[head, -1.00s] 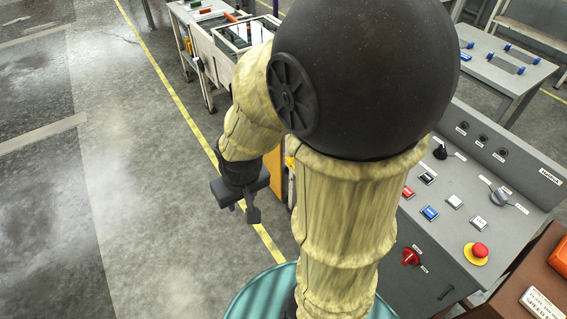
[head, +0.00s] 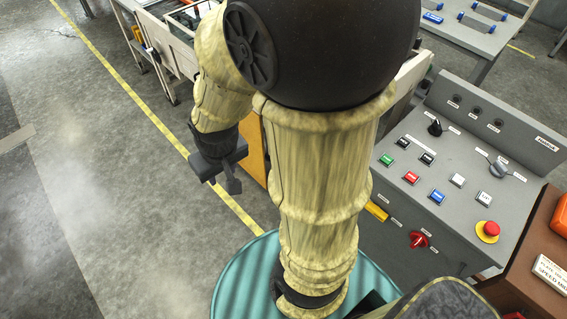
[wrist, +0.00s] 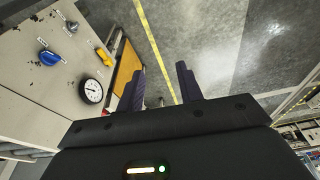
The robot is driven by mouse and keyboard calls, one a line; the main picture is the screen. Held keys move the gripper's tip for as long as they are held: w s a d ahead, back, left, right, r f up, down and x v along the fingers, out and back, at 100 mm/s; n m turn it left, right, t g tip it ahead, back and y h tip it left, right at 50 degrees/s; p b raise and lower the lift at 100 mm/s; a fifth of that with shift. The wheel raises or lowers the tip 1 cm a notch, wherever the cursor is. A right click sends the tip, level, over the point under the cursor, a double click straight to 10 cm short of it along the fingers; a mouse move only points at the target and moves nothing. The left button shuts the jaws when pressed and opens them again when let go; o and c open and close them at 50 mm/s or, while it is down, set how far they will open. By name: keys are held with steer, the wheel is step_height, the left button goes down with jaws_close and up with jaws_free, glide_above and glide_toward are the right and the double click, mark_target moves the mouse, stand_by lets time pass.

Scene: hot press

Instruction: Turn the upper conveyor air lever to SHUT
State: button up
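My gripper (head: 222,180) hangs over the floor left of the console in the head view. In the wrist view my gripper (wrist: 158,90) has its two fingers wide apart with nothing between them.
A grey console (head: 455,165) with buttons, a dark rotary switch (head: 498,168) and a red emergency stop (head: 488,230) stands at right. A red handle (head: 418,239) and yellow handle (head: 376,211) are on its front. Open floor (head: 100,190) lies left of the yellow line.

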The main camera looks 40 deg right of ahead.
steer(key=shift+o, duration=0.8)
steer(key=shift+s, duration=0.15)
steer(key=shift+o, duration=0.3)
steer(key=shift+f, duration=0.15)
steer(key=w+d+f+m+t+h+b, duration=0.1)
steer(key=w+d+f+m+t+b, duration=0.1)
steer(key=w+f+m+b, duration=0.5)
steer(key=w+d+f+m+t+h+b, duration=0.1)
steer(key=w+f+m+t+b, duration=0.15)
steer(key=f+b, duration=0.75)
steer(key=w+d+f+m+t+h+b, duration=0.1)
steer(key=w+d+f+m+t+b, duration=0.1)
steer(key=w+f+m+b, duration=0.6)
steer(key=s+d+f+m+h+b, duration=0.3)
steer(key=d+f+m+h+b, duration=0.3)
steer(key=f+b, duration=0.5)
steer(key=s+d+f+m+h+b, duration=0.3)
steer(key=d+f+m+h+b, duration=0.4)
steer(key=f+b, duration=0.5)
steer(key=shift+f+g, duration=0.35)
steer(key=shift+g, duration=0.1)
steer(key=shift+w, duration=0.1)
